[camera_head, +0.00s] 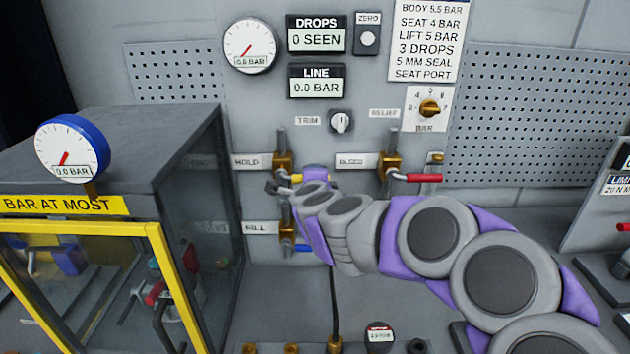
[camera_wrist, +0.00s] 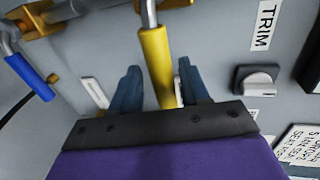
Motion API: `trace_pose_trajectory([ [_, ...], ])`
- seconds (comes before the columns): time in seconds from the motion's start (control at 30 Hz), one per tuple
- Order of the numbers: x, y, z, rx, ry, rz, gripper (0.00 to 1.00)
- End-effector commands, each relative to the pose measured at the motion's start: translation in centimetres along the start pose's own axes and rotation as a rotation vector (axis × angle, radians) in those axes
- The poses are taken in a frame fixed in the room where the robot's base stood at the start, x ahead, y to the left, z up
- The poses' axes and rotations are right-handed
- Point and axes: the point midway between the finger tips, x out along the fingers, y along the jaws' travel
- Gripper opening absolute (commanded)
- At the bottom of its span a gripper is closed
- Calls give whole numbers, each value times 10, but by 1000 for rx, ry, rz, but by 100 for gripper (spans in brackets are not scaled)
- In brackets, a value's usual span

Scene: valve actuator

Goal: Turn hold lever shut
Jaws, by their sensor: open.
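The hold lever (camera_head: 297,178) has a yellow grip and sits on a brass valve (camera_head: 283,162) beside the HOLD label (camera_head: 247,162). In the head view my gripper and wrist hide most of the lever. In the wrist view the yellow grip (camera_wrist: 155,58) reaches down between the two dark fingers of my gripper (camera_wrist: 158,80). The fingers are apart, one on each side of the grip, with a visible gap on both sides. My gripper also shows at the valve in the head view (camera_head: 279,190).
The blue fill lever (camera_head: 303,248) is just below; it also shows in the wrist view (camera_wrist: 30,76). The red bleed lever (camera_head: 424,178) is to the right. The TRIM knob (camera_head: 340,121) is above. A glazed cabinet (camera_head: 175,130) with a gauge (camera_head: 72,148) stands left.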

Motion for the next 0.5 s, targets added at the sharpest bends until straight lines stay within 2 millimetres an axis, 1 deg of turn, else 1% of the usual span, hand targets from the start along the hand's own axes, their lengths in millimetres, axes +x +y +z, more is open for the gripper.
trace_pose_trajectory([
  [0.17,-17,-2,0,0,-3,0,45],
  [0.5,-78,-2,0,1,-2,0,45],
])
